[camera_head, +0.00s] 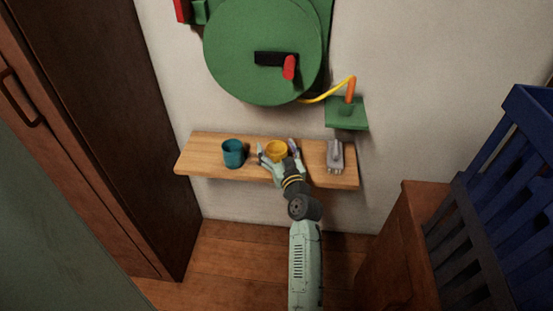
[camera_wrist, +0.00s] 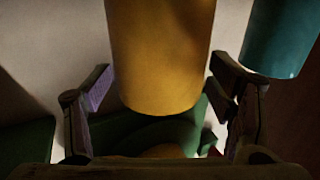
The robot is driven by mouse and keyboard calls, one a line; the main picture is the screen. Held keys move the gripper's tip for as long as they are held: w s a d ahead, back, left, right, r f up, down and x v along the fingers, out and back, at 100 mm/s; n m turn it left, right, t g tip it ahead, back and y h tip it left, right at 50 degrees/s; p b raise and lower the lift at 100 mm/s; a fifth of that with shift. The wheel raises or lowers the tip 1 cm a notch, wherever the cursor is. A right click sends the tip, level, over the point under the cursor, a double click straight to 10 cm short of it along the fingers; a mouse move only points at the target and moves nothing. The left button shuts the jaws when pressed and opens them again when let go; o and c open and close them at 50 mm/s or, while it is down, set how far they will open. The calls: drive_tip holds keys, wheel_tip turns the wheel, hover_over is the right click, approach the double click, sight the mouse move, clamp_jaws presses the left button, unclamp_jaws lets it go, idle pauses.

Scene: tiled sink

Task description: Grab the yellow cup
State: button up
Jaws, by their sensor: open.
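The yellow cup (camera_head: 277,148) stands on a wooden wall shelf (camera_head: 208,143), near its middle. My gripper (camera_head: 278,151) is open at the shelf, with one finger on each side of the cup in the head view. The gripper's palm and wrist hide the cup's lower part there. In the wrist view the yellow cup (camera_wrist: 160,50) is large and lies between the two open fingers (camera_wrist: 162,105). A gap shows between the cup and each finger. I cannot tell how deep the cup sits between them.
A teal cup (camera_head: 233,154) stands left of the yellow cup; it also shows in the wrist view (camera_wrist: 281,38). A grey metal object (camera_head: 335,156) lies on the shelf's right part. A green round fixture (camera_head: 262,50) and a small green bracket (camera_head: 346,113) are on the wall above.

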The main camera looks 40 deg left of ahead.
drive_tip(key=c, duration=1.2)
drive_tip(key=shift+c, duration=0.3)
drive_tip(key=shift+r, duration=0.1)
